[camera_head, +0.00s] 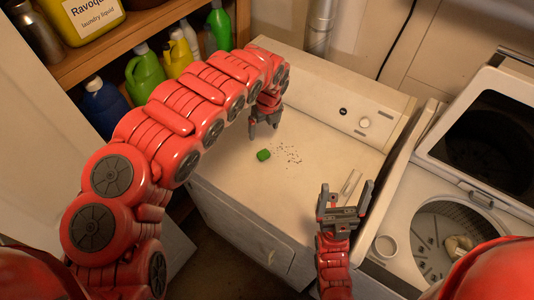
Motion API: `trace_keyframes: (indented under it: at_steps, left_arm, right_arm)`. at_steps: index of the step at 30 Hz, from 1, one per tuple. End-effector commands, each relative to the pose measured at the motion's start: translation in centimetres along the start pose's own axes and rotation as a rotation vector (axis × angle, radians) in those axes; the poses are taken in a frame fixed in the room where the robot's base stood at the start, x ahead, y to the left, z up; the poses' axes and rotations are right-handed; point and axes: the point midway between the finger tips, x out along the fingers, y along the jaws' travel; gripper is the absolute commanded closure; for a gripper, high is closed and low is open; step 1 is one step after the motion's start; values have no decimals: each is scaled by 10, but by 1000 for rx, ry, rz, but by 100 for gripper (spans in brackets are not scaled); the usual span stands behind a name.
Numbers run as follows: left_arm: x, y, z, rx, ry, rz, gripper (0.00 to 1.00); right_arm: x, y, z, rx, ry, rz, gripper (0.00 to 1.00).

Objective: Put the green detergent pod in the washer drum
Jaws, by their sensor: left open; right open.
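The small green detergent pod (263,155) lies on the white top of the dryer-like machine (225,190). My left gripper (263,130) points down just behind the pod, apart from it, and is open and empty. My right gripper (345,190) is open and empty above the front right part of the same top, fingers pointing up in the picture. The washer drum (428,258) shows through the open top of the washer at the right. A pale crumpled cloth (458,246) lies in the drum.
Dark specks (288,154) are scattered right of the pod. A small light strip-like object (350,184) lies near my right gripper. The raised washer lid (490,135) stands behind the drum. Shelves with several bottles (145,75) stand at the back left.

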Motion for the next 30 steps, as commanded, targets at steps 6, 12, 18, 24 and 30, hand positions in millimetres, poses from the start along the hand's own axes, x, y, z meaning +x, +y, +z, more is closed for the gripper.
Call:
trace_keyframes:
  at_steps: [6, 12, 18, 24, 30]
  left_arm:
    - [45, -1, -4, -2, 8, -1, 4]
    - [98, -1, -4, -4, 5, -2, 4]
    - [115, -2, -2, -4, 1, -4, 4]
    - [130, -5, -5, -3, 3, -4, 4]
    - [162, -11, -8, -3, 2, -4, 4]
  right_arm:
    - [-1, 0, 1, 0, -3, 1, 11]
    - [-37, -1, 7, 1, -5, 2, 11]
    - [-48, -2, 9, 1, -5, 2, 11]
    - [-58, -2, 11, 1, -6, 2, 11]
    - [-86, -4, 16, 1, -6, 3, 11]
